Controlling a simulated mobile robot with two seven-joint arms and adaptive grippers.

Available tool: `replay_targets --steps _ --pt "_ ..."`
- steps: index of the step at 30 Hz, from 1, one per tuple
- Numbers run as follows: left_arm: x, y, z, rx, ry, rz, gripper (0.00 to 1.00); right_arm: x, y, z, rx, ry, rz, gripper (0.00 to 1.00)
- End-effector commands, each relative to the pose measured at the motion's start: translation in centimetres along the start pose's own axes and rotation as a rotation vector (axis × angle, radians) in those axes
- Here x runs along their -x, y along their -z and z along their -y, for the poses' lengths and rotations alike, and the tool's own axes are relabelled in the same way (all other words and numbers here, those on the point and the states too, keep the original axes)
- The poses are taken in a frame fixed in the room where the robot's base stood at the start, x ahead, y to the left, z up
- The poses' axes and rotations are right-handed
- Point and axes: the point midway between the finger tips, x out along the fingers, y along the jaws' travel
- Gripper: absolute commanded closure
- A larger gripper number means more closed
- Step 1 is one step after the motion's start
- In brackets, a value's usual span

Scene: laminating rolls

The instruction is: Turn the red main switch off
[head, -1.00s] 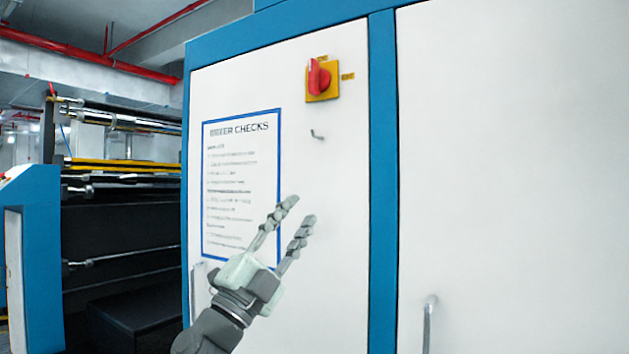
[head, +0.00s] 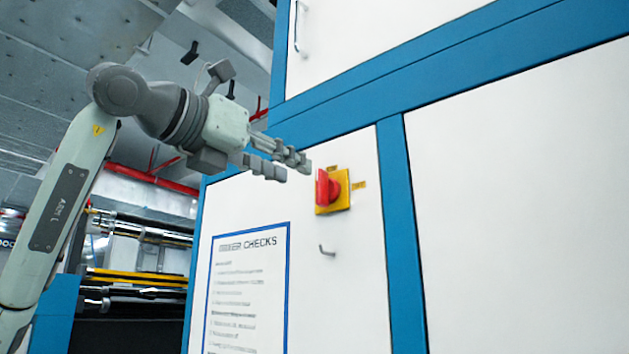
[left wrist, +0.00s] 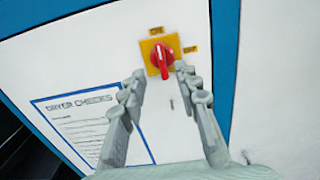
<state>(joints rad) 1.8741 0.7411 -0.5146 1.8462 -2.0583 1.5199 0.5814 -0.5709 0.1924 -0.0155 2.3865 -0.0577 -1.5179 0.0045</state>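The red main switch (head: 324,189) is a rotary knob on a yellow square plate (head: 341,190), fixed to the white cabinet door. Its handle stands about upright in the head view. It also shows in the left wrist view (left wrist: 163,57), ahead of and between my fingertips. My left gripper (head: 297,170) is open and empty, just left of and slightly above the knob in the head view. Its fingers point at the cabinet and appear apart from the knob. Small yellow labels sit above and right of the plate, too blurred to read. My right gripper is not in view.
A small hook (head: 327,250) sticks out of the door below the switch. A framed check sheet (head: 247,290) is on the door at lower left. Blue frame strips (head: 405,230) border the door. Roller machinery (head: 135,262) stands at left.

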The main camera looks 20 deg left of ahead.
Motion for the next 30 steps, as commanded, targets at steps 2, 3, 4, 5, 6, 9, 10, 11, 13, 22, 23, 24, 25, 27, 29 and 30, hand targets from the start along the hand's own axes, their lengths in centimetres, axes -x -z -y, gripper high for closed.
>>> replay_targets --steps 2,3,4,5,6,9,10,11,13,22,23,24,25,27,29,30 --pt "-1.5 0.0 0.1 0.001 0.003 -0.004 0.68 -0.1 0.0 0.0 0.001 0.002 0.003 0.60" --pt "-2.2 0.0 0.1 0.002 0.004 -0.004 0.68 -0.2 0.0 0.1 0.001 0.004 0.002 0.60" --pt "-2.7 0.0 0.1 0.001 0.004 -0.004 0.68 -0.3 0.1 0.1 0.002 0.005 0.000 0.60" --pt "-3.2 0.0 0.1 0.001 0.005 -0.003 0.68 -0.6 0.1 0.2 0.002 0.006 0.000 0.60" --pt "-3.8 0.0 0.1 0.000 0.004 -0.004 0.68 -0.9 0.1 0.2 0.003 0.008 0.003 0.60" --pt "-5.1 0.0 0.1 0.000 0.005 -0.002 0.68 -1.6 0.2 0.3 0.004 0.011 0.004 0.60" --pt "-5.4 0.0 0.2 0.000 0.005 -0.002 0.68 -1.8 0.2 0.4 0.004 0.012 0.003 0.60" --pt "-5.6 0.0 0.2 0.000 0.005 -0.002 0.68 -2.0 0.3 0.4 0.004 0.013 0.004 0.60" --pt "-6.1 0.0 0.2 0.001 0.006 -0.002 0.68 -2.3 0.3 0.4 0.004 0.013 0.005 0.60" --pt "-6.3 0.1 0.1 -0.001 0.005 0.000 0.68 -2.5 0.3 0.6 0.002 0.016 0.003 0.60" --pt "-6.3 0.1 0.2 -0.001 0.006 0.000 0.72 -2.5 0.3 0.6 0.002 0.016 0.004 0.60" --pt "-6.3 0.1 0.2 -0.001 0.006 0.000 0.77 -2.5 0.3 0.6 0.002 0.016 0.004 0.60" --pt "-6.3 0.1 0.2 -0.001 0.006 0.000 0.80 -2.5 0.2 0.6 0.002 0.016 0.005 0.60" --pt "-6.3 0.1 0.2 -0.001 0.006 0.000 0.89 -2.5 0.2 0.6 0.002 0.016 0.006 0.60" --pt "-6.3 0.1 0.2 -0.001 0.006 0.000 0.97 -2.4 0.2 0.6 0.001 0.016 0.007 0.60" --pt "-6.3 0.1 0.2 -0.001 0.006 0.000 1.00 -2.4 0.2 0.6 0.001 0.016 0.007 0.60"
